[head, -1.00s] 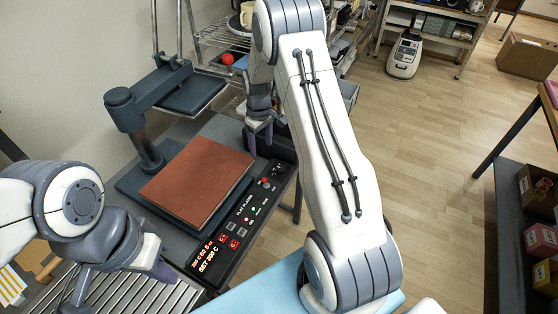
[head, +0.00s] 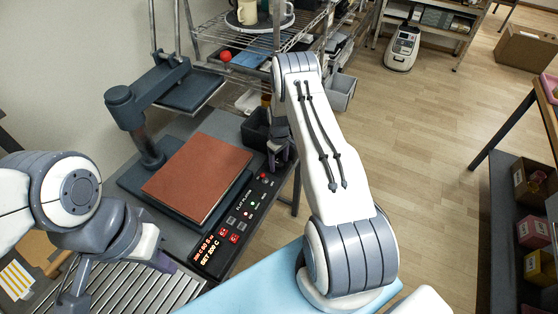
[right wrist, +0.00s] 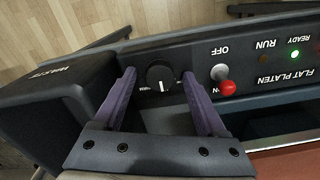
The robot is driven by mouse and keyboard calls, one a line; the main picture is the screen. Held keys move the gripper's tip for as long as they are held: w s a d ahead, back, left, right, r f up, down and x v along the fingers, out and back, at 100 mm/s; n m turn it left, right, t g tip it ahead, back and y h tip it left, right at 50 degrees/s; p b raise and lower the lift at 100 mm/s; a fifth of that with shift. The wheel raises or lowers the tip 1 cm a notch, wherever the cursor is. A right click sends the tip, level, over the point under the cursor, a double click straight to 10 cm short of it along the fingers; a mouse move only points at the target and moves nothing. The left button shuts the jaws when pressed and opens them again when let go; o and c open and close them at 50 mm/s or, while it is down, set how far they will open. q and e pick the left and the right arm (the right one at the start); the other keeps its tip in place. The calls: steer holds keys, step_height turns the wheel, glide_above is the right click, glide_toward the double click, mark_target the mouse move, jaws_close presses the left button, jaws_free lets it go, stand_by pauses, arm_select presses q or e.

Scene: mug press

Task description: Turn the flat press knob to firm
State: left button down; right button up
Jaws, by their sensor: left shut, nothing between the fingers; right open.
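The flat press has a red-brown platen (head: 198,178) and a black control panel (head: 212,248) along its front edge. In the right wrist view the round black knob (right wrist: 159,73) sits on that panel, its white pointer line toward the bottom of the picture. The small labels beside it are partly covered and too small to read. My right gripper (right wrist: 158,79) is open, with one purple finger on each side of the knob; contact cannot be told. In the head view my right gripper (head: 280,150) hides the knob. My left gripper (head: 163,263) is shut and empty near the panel's front end.
A black waste bin (right wrist: 55,100) is on the knob's other side. A wire rack (head: 260,45) with mugs stands behind. Open floor lies to the right.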

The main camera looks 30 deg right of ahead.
steer(key=shift+f, duration=0.15)
jaws_close()
